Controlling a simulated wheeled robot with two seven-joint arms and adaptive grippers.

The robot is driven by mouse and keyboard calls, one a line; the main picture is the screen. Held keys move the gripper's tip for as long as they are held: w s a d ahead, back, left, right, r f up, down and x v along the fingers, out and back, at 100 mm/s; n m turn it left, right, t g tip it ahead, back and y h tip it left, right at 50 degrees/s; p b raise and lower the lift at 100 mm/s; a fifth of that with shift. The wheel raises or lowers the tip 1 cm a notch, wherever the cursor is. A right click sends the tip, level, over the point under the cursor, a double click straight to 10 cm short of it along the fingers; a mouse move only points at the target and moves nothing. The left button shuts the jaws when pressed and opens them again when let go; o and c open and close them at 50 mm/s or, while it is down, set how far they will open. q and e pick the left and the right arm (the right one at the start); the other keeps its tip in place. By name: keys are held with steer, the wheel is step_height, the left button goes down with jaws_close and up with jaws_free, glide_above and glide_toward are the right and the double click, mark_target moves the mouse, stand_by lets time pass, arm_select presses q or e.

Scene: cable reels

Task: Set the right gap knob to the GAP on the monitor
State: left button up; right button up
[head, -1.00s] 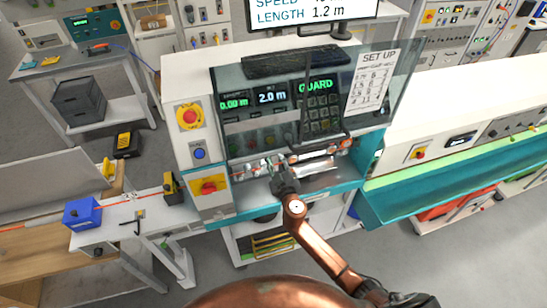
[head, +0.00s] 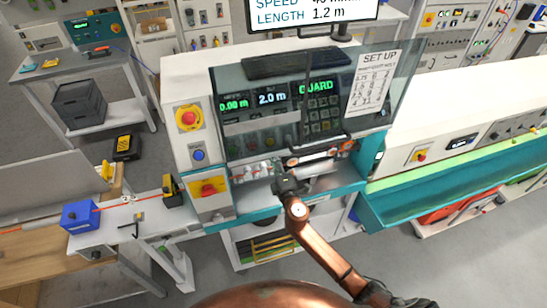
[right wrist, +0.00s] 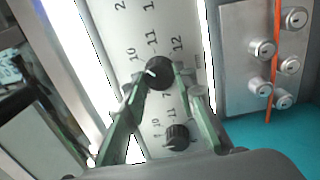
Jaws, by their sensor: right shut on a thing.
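In the right wrist view, a dark round knob (right wrist: 159,73) with a white pointer mark sits on a pale panel. Printed numbers 10, 11 and 12 curve around its upper side, and the mark points left. My right gripper (right wrist: 161,78) has its green fingers on either side of this knob, shut on it. A second dark knob (right wrist: 176,137) with its own numbers lies below, between the fingers and untouched. In the head view, my right gripper (head: 290,184) is at the machine's front, hiding the knobs. The monitor (head: 312,14) shows SPEED partly and LENGTH 1.2 m; no GAP line is visible.
A clear guard (head: 385,75) stands over the machine's keypad and displays, which read 0.00 m, 2.0 m and GUARD. Metal rollers and an orange cable (right wrist: 277,40) are right of the knobs. A set-up sheet (head: 368,84) hangs behind the guard.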

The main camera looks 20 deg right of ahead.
steer(key=n+p, duration=0.2)
steer(key=n, duration=0.8)
steer(key=shift+f+y, duration=0.15)
steer(key=shift+y, duration=0.15)
stand_by(0.4)
steer(key=o, duration=1.2)
steer(key=shift+c, duration=0.2)
steer(key=s, duration=1.2)
steer(key=shift+d+f, duration=0.15)
steer(key=shift+d, duration=0.25)
